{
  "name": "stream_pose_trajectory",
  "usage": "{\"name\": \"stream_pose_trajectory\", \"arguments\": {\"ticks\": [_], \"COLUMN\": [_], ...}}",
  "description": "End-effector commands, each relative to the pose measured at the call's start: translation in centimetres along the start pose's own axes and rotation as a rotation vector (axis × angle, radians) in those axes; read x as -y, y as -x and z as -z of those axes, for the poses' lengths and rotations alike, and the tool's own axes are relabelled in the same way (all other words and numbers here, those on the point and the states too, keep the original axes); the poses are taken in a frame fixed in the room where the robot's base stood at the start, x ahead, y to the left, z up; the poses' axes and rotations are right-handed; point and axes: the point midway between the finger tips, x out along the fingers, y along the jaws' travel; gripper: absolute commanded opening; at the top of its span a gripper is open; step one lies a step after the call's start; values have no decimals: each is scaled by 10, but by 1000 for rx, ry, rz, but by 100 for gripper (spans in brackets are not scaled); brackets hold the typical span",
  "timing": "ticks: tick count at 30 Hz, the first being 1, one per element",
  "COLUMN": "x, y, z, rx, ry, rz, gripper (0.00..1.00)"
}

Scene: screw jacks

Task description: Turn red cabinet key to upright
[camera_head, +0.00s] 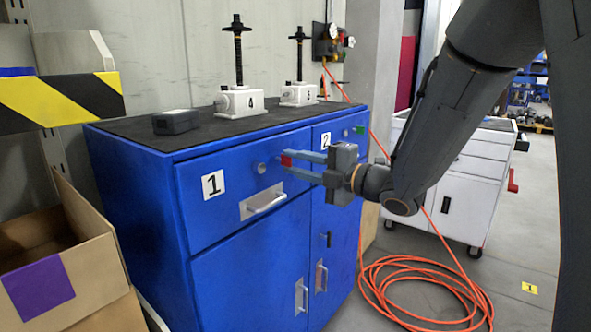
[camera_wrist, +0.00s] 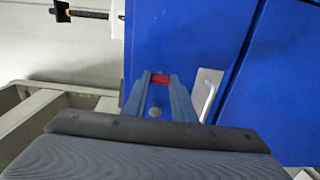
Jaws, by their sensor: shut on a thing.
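The red key (camera_head: 285,160) is at the upper right of the front of drawer 1 on the blue cabinet (camera_head: 140,200). My gripper (camera_head: 284,162) reaches in from the right with its two blue-grey fingers around the key. In the wrist view the red key (camera_wrist: 160,78) shows as a small red bar between the fingertips of my gripper (camera_wrist: 160,77), which are shut on it. The fingers hide part of the key, so I cannot tell its exact angle. A round silver fitting (camera_head: 260,168) sits to its left on the drawer front.
A drawer handle (camera_head: 264,202) lies just below the fingers. A green key (camera_head: 358,130) is on drawer 2. Two screw jacks (camera_head: 240,102) (camera_head: 299,93) and a black box (camera_head: 176,121) stand on top. An orange hose (camera_head: 425,285) coils on the floor at right.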

Motion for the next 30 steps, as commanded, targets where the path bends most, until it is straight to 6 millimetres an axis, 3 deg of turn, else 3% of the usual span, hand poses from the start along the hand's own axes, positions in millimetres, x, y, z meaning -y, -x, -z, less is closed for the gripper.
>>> {"name": "stream_pose_trajectory", "arguments": {"ticks": [16, 17, 20, 30], "x": [-1, -1, -1, 0], "y": [0, 0, 0, 3], "z": [0, 0, 0, -1], "rx": [1, 1, 0, 2], "ry": [26, 26, 26, 25], "rz": [-1, -1, -1, 0], "gripper": [1, 25, 42, 42]}}
